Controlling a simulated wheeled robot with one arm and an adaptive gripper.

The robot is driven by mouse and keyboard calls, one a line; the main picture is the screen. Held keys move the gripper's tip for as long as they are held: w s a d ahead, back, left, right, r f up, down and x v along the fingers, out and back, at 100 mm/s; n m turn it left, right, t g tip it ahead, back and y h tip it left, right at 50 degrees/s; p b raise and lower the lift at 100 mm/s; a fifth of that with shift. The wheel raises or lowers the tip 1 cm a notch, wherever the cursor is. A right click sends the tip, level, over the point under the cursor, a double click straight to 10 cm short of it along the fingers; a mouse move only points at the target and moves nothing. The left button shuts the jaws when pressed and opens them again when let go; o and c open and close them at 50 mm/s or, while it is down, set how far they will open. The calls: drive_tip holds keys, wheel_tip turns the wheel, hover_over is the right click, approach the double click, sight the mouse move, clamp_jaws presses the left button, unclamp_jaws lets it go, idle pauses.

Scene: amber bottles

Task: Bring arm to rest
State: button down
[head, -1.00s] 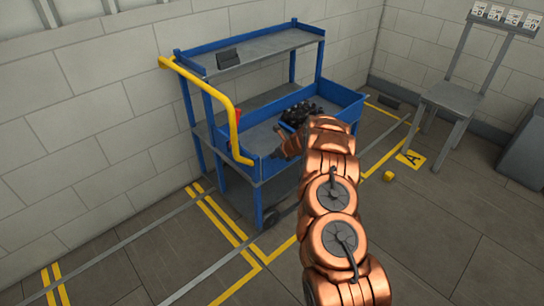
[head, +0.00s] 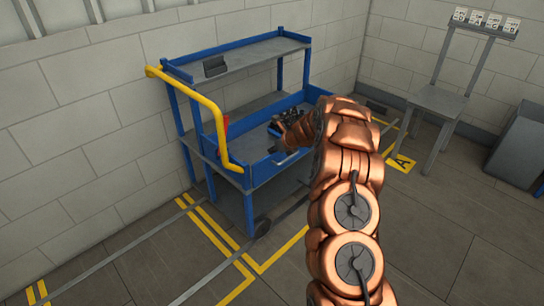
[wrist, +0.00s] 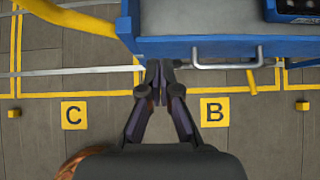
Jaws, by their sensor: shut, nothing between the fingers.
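My copper arm reaches up the right middle of the head view, bent at the elbow, its forearm towards the blue cart. My gripper (wrist: 159,72) is shut and empty in the wrist view. Its two dark fingers meet just in front of the cart's blue edge (wrist: 200,47), over the floor as seen from above. In the head view my gripper (head: 276,143) shows small and dark at the cart's front side, partly hidden by my forearm. Whether it touches the cart cannot be told.
The cart has a yellow handle (head: 212,105) and a silver handle (wrist: 228,62). Floor signs C (wrist: 75,115) and B (wrist: 214,110) lie below. Open floor lies in front.

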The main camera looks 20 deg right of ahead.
drive_tip(key=shift+s+r, duration=0.1)
drive_tip(key=shift+r, duration=0.25)
drive_tip(key=s+a+r+n+g+y, duration=0.1)
drive_tip(key=s+a+r+n+g, duration=0.2)
drive_tip(key=s+a+r+n, duration=0.65)
drive_tip(key=s+a+r+n+g+y, duration=0.1)
drive_tip(key=s+a+r+n+g, duration=0.1)
drive_tip(key=s+a+r+n, duration=0.8)
drive_tip(key=s+n+g+h, duration=0.4)
drive_tip(key=s+n, duration=0.8)
drive_tip(key=s, duration=2.6)
drive_tip(key=shift+s+d+f+g+h+p, duration=0.2)
drive_tip(key=shift+f+g+h+p, duration=0.2)
drive_tip(key=shift+f+h, duration=0.1)
